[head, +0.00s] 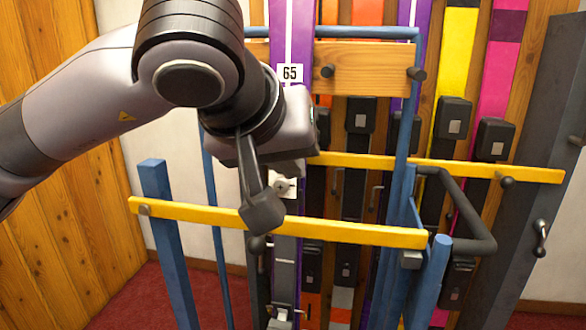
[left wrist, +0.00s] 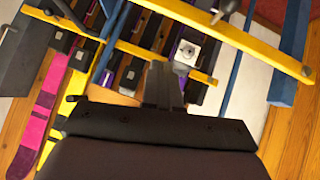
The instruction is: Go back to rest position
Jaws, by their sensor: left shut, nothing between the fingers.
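My left gripper (head: 262,212) comes in from the upper left and points down in front of the rack. Its fingers are shut with nothing between them. In the head view the fingertips overlap the front yellow bar (head: 350,232); I cannot tell whether they touch it. The left wrist view shows the closed fingers (left wrist: 165,88) near a small white square fitting with a round centre (left wrist: 187,52). That fitting also shows in the head view (head: 285,187), just right of the fingers. My right gripper is not in view.
Blue posts (head: 168,245) and a rear yellow bar (head: 470,170) frame the rack. A dark grey looped bar (head: 487,215) sticks out at right. Red floor (head: 130,305) shows at lower left.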

